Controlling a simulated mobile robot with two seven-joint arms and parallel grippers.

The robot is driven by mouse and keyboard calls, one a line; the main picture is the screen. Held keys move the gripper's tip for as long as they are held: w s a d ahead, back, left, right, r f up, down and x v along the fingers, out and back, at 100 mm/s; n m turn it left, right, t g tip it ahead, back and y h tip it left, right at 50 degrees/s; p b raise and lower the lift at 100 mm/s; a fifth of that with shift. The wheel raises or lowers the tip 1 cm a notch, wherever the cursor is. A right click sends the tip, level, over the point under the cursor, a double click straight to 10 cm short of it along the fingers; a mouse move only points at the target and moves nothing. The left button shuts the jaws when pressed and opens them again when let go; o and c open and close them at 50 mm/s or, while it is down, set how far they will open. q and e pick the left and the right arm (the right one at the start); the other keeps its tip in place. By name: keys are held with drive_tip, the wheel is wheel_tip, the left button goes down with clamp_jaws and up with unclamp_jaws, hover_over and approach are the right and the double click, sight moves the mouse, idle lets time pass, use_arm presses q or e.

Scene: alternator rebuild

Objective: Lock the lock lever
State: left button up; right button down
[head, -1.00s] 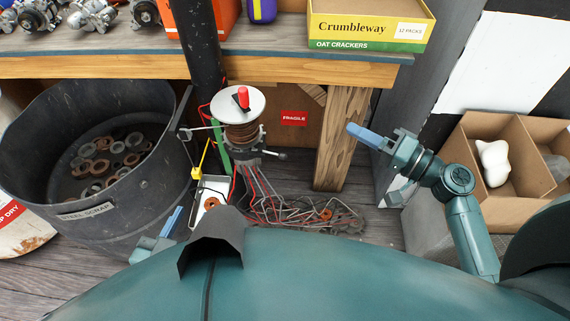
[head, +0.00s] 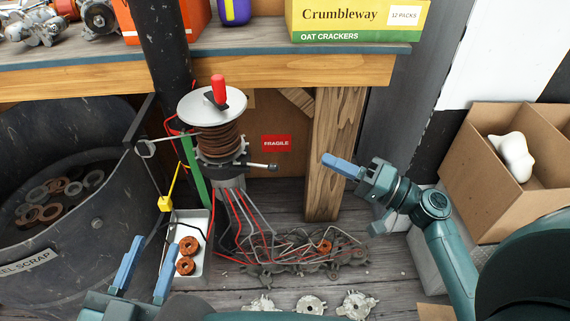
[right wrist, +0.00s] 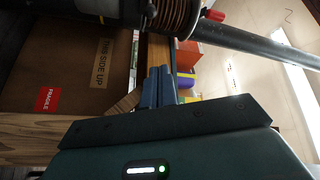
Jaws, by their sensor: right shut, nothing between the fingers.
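A stand holds a copper-coloured wire spool (head: 221,139) with a pale round disc (head: 203,107) on top. A red-handled lever (head: 218,88) stands nearly upright on the disc and looks like the lock lever. A thin rod with a dark tip (head: 262,166) sticks out right below the spool. My right gripper (head: 326,158) is shut and empty, right of the spool and apart from it. The right wrist view shows its fingers (right wrist: 158,72) together, with the spool (right wrist: 178,15) above. My left gripper (head: 152,245) is open at the lower left, below the spool.
A black scrap bin (head: 97,223) stands at left. A black post (head: 172,60) rises behind the spool. A workbench (head: 270,72) crosses the back, with a wooden leg (head: 335,150). Wires and metal parts lie on the floor. A cardboard box (head: 470,170) stands at right.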

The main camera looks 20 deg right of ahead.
sight(260, 166)
drive_tip(key=w+a, duration=0.4)
drive_tip(key=a, duration=0.4)
drive_tip(key=shift+a+f, duration=0.15)
drive_tip(key=shift+a, duration=0.15)
idle(0.4)
